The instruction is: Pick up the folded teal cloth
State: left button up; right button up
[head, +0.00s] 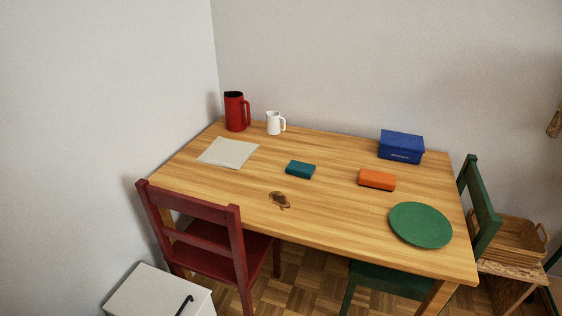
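The folded teal cloth (301,170) lies on the wooden table (245,208), near the middle of its top. It is a small, thick rectangle with nothing on it. It lies apart from the things around it. Neither of my grippers shows in the head view.
An orange block-like item (377,180) and a blue box (401,146) stand right of the cloth, with a green plate (420,225) nearer. A red pitcher (236,111), white jug (274,123) and pale cloth (228,152) are left. Red chair (200,235) blocks the front left.

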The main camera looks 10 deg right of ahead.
aim_at(301, 170)
jog(key=i, duration=0.6)
jog(key=z, duration=1.1)
